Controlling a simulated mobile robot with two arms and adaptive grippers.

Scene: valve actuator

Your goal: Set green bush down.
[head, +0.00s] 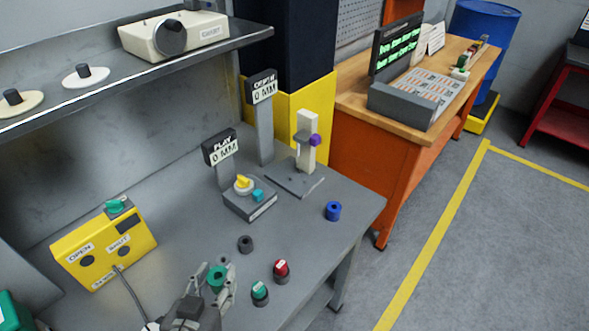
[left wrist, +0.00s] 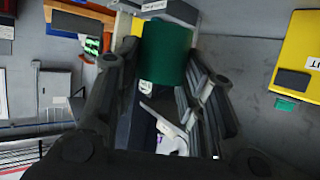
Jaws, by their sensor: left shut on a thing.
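The green bush (head: 217,277) is a short green ring with a hole in its top. It stands between the fingers of my left gripper (head: 218,283), near the front of the grey bench (head: 180,215). In the left wrist view the bush (left wrist: 165,52) shows as a plain dark green cylinder between the two dark fingers. My left gripper is shut on it. I cannot tell whether its underside touches the bench. My right gripper is not in view.
A dark bush (head: 245,244), a red-topped piece (head: 281,270) and a green-topped piece (head: 260,294) stand close by. A blue bush (head: 333,211) is near the right edge. A yellow control box (head: 104,246) with a cable stands left. The play gauge (head: 249,203) is behind.

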